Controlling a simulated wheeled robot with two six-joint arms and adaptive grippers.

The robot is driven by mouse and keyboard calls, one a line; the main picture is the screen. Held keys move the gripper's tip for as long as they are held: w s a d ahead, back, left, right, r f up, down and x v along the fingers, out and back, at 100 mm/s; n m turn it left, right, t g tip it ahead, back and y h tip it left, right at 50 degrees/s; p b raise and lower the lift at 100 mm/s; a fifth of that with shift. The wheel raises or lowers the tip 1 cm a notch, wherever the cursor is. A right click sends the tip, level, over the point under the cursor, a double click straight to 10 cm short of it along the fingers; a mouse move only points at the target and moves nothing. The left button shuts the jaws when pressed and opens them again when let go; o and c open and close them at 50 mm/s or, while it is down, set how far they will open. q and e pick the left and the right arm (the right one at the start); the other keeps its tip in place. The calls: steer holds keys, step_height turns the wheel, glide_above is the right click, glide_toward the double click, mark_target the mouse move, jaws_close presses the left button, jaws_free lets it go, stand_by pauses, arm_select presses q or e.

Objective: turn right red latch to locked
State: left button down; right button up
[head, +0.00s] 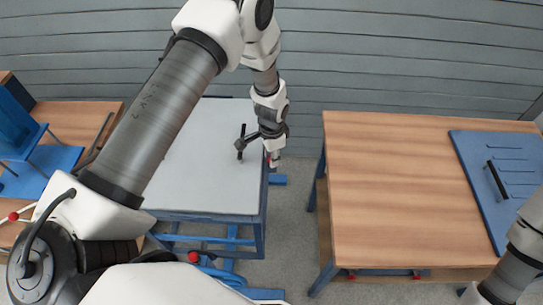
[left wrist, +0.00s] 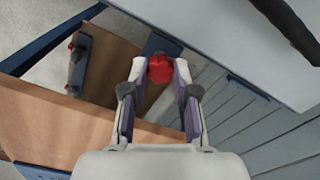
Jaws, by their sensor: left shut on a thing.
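The red latch (left wrist: 160,69) shows as a small red knob in the left wrist view, between my fingertips. It sits beside the edge of the grey-topped table, and my left gripper (left wrist: 159,76) is shut on it. In the head view my left gripper (head: 273,160) is small, pointing down at the right edge of the grey-topped table (head: 200,190). The latch is mostly hidden there by the fingers, so its turned angle cannot be told. My right arm shows at the right edge of the head view, but its gripper is not visible.
A black upright handle (head: 240,144) stands on the grey top near my left gripper. A wooden table (head: 390,190) with a blue panel (head: 505,165) stands to the right, across a narrow floor gap. Another red knob (head: 193,257) is at the front of the grey-topped table.

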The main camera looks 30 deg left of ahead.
arm_select(q)
steer(key=n, duration=0.3)
steer(key=shift+s+f+n+b, duration=0.15)
steer(key=shift+n+b, duration=0.15)
steer(key=shift+b, duration=0.05)
steer(key=n, duration=0.4)
steer(key=shift+n+b, duration=0.3)
steer(key=n, duration=0.3)
steer(key=shift+n, duration=2.2)
steer(key=c, duration=1)
jaws_free()
steer(key=shift+o, duration=0.6)
